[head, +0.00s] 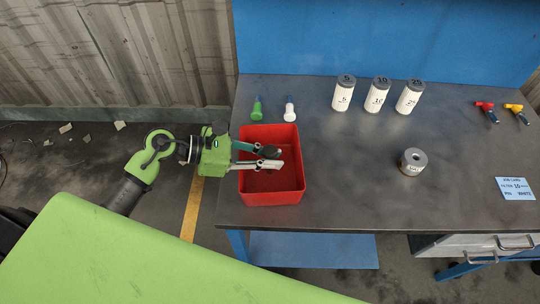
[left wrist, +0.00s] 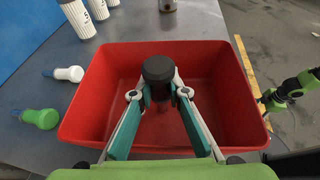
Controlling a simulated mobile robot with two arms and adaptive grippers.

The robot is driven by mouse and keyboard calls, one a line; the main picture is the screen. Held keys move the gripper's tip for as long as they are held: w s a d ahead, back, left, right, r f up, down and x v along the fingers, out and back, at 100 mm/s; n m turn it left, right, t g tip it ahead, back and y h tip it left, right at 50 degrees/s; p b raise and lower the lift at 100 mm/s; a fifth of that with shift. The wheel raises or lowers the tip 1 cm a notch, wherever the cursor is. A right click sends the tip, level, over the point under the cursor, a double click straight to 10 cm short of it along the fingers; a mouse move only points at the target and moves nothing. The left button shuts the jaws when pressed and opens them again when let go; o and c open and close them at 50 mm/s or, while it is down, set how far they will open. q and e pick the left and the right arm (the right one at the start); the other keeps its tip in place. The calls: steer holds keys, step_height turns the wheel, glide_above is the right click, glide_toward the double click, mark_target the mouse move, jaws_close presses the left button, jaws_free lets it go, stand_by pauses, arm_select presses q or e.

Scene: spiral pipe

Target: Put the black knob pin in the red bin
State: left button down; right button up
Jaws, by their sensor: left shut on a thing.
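My left gripper (head: 276,158) reaches in from the left over the red bin (head: 244,190). It is shut on the black knob pin (head: 270,152). In the left wrist view the fingertips (left wrist: 159,92) close on the pin just below its round black knob (left wrist: 158,69). The pin is held over the inside of the red bin (left wrist: 218,52). Its lower end is partly hidden by the fingers, and I cannot tell if it touches the bin floor. My right gripper does not show in the head view.
A green pin (head: 256,109) and a white pin (head: 290,108) lie behind the bin. Several white canisters (head: 377,96) stand at the back.

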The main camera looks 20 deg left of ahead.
arm_select(q)
steer(key=c, duration=2.3)
jaws_free()
steer(key=shift+f, duration=0.15)
steer(key=o, duration=0.3)
steer(key=shift+o, duration=0.2)
steer(key=b+v, duration=0.3)
steer(key=v, duration=0.9)
